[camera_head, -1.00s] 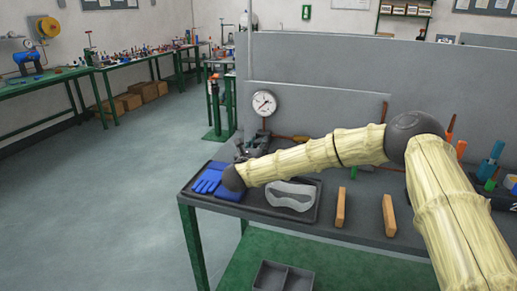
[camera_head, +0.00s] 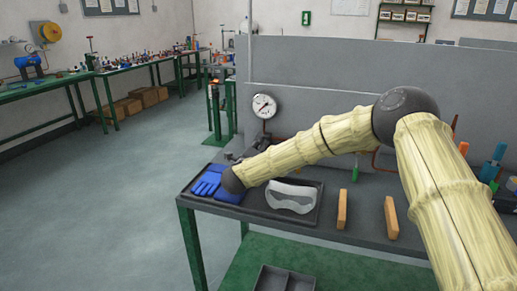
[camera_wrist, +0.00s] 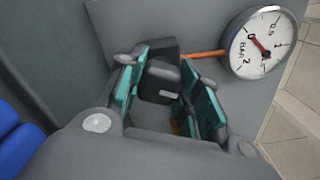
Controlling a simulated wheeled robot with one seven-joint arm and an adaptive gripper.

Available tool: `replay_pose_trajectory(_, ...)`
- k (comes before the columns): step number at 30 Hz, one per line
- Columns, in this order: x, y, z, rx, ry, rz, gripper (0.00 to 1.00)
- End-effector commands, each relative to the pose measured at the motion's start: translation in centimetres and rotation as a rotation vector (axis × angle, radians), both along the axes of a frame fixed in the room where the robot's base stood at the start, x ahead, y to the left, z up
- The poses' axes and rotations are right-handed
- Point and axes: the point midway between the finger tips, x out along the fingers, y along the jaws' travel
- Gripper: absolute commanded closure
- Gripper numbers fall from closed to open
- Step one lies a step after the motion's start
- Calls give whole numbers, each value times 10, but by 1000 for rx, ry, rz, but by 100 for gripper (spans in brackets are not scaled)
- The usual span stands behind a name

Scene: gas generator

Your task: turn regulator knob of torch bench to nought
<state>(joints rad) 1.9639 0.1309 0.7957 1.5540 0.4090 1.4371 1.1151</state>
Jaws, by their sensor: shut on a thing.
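In the wrist view, the regulator knob (camera_wrist: 164,76) is a dark block with a pale mark. My gripper (camera_wrist: 163,92) is shut on it, with a teal-padded finger on each side. A round white pressure gauge marked in bar (camera_wrist: 262,43) sits to the upper right, joined by a copper-coloured pipe (camera_wrist: 203,54). Its needle lies across the dial; I cannot read the value surely. In the head view the gauge (camera_head: 264,106) stands above the torch bench (camera_head: 300,229). My arm and the clutter there hide the knob and fingers.
Blue gloves (camera_head: 208,181) and clear goggles (camera_head: 292,197) lie on a dark tray beneath my forearm. Two wooden blocks (camera_head: 342,209) stand to the right. A grey partition (camera_head: 320,85) rises behind the bench. Open floor (camera_head: 110,220) lies to the left.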

Motion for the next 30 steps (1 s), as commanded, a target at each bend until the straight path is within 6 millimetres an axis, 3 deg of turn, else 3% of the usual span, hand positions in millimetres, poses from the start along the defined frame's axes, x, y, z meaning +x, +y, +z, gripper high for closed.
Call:
replay_pose_trajectory(15, 0, 1, 0, -361, 117, 1, 90)
replay_pose_trajectory(30, 0, 0, -1, -454, 147, 0, 90)
